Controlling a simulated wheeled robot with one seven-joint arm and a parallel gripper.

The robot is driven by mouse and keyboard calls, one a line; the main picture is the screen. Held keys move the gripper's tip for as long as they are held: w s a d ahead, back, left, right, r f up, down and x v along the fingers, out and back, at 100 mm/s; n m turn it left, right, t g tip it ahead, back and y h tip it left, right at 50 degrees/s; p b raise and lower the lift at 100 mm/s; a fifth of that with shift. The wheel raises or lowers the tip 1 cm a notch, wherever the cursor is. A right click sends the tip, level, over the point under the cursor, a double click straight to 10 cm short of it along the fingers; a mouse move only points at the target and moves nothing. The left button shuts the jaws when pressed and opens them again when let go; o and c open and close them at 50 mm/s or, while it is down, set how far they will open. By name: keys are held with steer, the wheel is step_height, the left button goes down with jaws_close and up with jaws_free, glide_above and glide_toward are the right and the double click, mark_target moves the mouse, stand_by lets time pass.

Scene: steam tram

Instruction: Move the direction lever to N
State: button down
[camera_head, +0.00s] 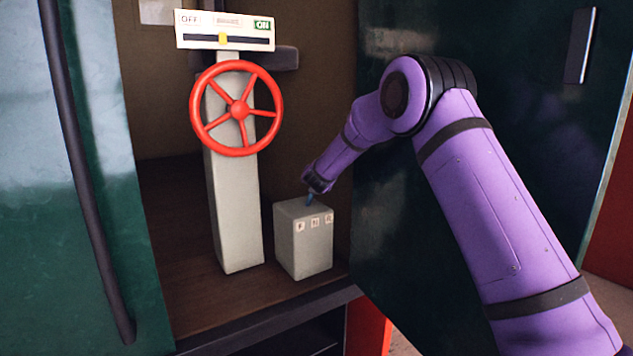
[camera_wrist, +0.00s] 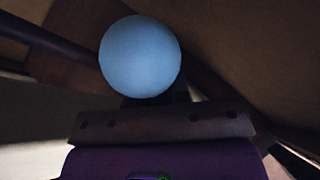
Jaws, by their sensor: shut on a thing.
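The direction lever's box (camera_head: 304,242) is a pale grey block on the wooden floor, with three small letter labels along the top of its front face. The middle label looks like N. The lever (camera_head: 309,200) shows as a small blue piece at the box's top, mostly covered by my gripper (camera_head: 315,184). My gripper comes down from the upper right and is shut on the lever's knob. In the wrist view, the round blue knob (camera_wrist: 140,56) fills the upper middle, in front of the dark gripper bar. Which letter the lever stands at cannot be told.
A red handwheel (camera_head: 238,110) on a grey column stands left of the box. Above it is a white panel (camera_head: 225,30) with OFF and ON labels and a yellow slider. Dark green doors flank the opening. A dark handrail (camera_head: 82,170) runs down the left.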

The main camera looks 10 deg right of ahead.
steer(key=a, duration=0.1)
steer(key=a+n, duration=0.1)
steer(key=s+a+r+t+h, duration=0.1)
steer(key=shift+n, duration=0.4)
steer(key=shift+s+a+r+n+t+h, duration=0.15)
steer(key=shift+a+n+t+h, duration=0.15)
steer(key=shift+a, duration=0.2)
steer(key=shift+s+a+r+n+t+h, duration=0.1)
steer(key=shift+s+a+n+t+h, duration=0.1)
steer(key=shift+a+n, duration=0.25)
steer(key=c, duration=1.1)
jaws_free()
steer(key=v, duration=1)
steer(key=shift+s, duration=0.35)
steer(key=shift+a, duration=0.15)
